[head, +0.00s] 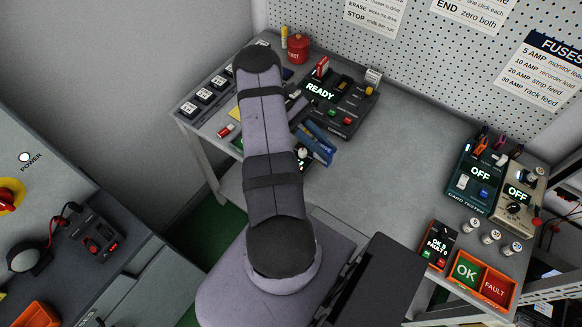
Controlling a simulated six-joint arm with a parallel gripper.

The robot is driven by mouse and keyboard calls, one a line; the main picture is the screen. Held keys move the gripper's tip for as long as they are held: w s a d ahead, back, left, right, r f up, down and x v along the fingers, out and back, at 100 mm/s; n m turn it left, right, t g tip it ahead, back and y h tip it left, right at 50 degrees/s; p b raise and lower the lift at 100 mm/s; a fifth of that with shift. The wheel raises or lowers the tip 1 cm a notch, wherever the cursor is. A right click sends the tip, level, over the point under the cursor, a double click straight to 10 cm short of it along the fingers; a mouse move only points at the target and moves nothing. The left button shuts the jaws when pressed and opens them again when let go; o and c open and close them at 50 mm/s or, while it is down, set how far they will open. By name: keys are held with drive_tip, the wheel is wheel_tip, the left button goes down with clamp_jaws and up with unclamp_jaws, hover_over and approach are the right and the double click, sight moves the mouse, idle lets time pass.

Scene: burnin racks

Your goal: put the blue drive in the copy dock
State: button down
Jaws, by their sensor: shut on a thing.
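The copy dock appears to be the black unit with the lit READY display (335,108) in the head view, at the back of the bench. A red drive (322,67) stands at its back left. My arm comes up from the front and folds down behind itself. My gripper (303,128) is mostly hidden by the arm, just left of and in front of the dock. It is shut on the blue drive (320,143), which shows as a tilted blue shape right of the arm. I cannot tell its exact height above the bench.
Several labelled black blocks (205,97) line the left bench edge. A red can (298,48) stands at the back. The card tester (474,178) is at right. The middle of the bench (400,150) is clear.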

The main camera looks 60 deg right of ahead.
drive_tip(key=w+d+r+n+t+h+p, duration=0.1)
drive_tip(key=d+r+n+t+h, duration=0.2)
drive_tip(key=d+n+h, duration=1.05)
drive_tip(key=w+d+r+n+t, duration=0.1)
drive_tip(key=w+d+t, duration=0.2)
drive_tip(key=d, duration=0.3)
drive_tip(key=w+d+r+n+t+p, duration=0.1)
drive_tip(key=w+d+n+t, duration=0.1)
drive_tip(key=d, duration=0.4)
drive_tip(key=w+d+r+n+t+h+p, duration=0.1)
drive_tip(key=w+d+n+t, duration=0.1)
drive_tip(key=w+d+t, duration=0.2)
drive_tip(key=shift+w+d+r+t, duration=0.25)
drive_tip(key=shift+d+t, duration=0.55)
drive_tip(key=shift+d, duration=0.75)
drive_tip(key=shift+f, duration=0.15)
wheel_tip(320, 180, down, 5)
drive_tip(key=b, duration=0.3)
drive_tip(key=shift+f, duration=0.2)
drive_tip(key=shift+a+b, duration=0.15)
drive_tip(key=shift+b, duration=0.25)
